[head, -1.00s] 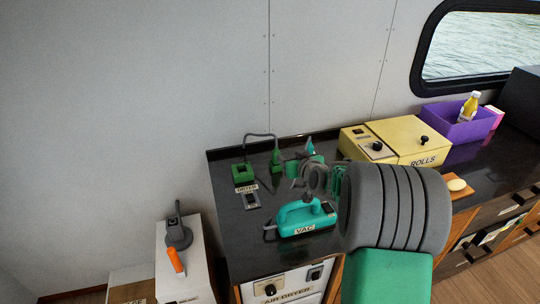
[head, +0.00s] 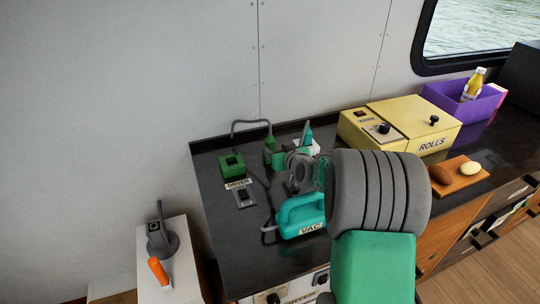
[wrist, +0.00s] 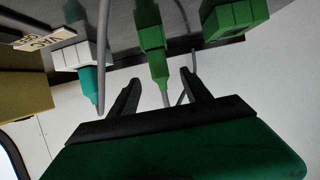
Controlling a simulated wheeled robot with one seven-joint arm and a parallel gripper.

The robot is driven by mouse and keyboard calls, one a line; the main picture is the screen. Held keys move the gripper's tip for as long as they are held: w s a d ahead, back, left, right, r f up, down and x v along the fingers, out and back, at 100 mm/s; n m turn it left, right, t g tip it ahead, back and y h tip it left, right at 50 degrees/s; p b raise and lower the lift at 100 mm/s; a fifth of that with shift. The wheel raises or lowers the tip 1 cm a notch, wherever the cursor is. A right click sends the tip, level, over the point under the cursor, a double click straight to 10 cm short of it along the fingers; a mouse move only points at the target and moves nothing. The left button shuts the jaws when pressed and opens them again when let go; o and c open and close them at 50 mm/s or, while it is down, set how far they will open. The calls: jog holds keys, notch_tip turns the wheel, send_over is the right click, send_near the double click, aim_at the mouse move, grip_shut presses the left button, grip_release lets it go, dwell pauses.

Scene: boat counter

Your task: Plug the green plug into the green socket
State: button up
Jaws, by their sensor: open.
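The green plug (head: 270,142) stands on the dark counter with a grey cable looping from its top toward the green socket. The green socket (head: 232,164), a block with a dark opening, sits to its left behind the DRYER label. In the wrist view, the plug (wrist: 152,42) is upright in the picture, between and just beyond the fingertips, and the socket (wrist: 234,20) is to its right. My gripper (wrist: 160,82) is open, its dark fingers on either side of the plug's lower end and cable.
A white socket (wrist: 90,54) holds a teal plug (wrist: 92,88), close beside my gripper. The teal VAC machine (head: 300,216) stands in front, and a DRYER switch (head: 243,197) lies left of it. A yellow ROLLS box (head: 405,128) is to the right. The counter's left front is clear.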

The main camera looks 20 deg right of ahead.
aim_at(272, 145)
jog(key=p+x, duration=0.3)
jog(key=x, duration=0.5)
grip_shut()
dwell(0.5)
